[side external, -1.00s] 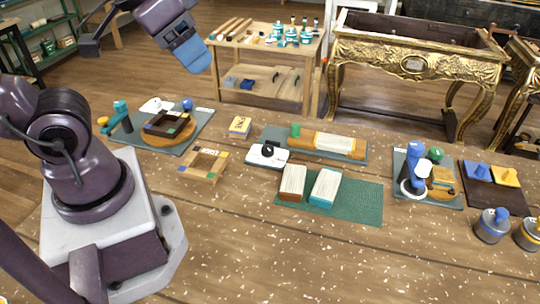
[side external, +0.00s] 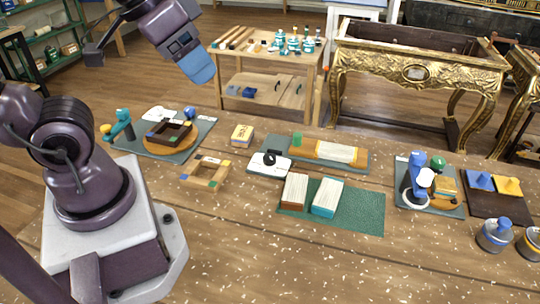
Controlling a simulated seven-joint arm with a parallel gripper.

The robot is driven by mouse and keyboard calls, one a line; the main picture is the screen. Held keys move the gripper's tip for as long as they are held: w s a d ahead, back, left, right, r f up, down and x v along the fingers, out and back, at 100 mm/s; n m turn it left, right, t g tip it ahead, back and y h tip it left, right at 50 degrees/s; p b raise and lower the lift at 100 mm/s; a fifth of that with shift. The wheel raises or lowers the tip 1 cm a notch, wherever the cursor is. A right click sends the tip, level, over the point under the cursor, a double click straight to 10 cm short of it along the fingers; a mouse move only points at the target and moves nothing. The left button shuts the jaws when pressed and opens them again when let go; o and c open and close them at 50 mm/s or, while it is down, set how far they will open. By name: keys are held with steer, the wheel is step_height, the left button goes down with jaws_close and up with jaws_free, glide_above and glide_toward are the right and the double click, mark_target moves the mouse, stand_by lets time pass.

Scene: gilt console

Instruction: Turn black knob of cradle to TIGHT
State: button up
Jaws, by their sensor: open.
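The cradle (side external: 345,167) is a grey-green plate in the middle of the bench. It bears a long pale wooden piece (side external: 330,150) and a green block (side external: 297,139). At its left end, a black knob (side external: 269,157) sits on a white block (side external: 259,168). The knob's pointer and any TIGHT marking are too small to read. My gripper (side external: 199,72), with blue fingers, is open and empty. It hangs high in the air, up and left of the knob and well apart from it.
A green mat (side external: 362,211) with two bristled blocks lies in front of the cradle. A turntable station (side external: 180,149) stands further left, and a clamp station (side external: 430,185) stands right.

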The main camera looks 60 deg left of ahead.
steer(key=w+f+n+g, duration=0.1)
steer(key=w+f+g, duration=0.2)
steer(key=w+f, duration=0.15)
steer(key=n+g, duration=0.3)
steer(key=n, duration=1.7)
glide_above(270, 156)
step_height(270, 156, down, 16)
step_height(270, 156, down, 13)
steer(key=shift+d+r, duration=0.1)
steer(key=shift+r, duration=0.05)
steer(key=c, duration=0.9)
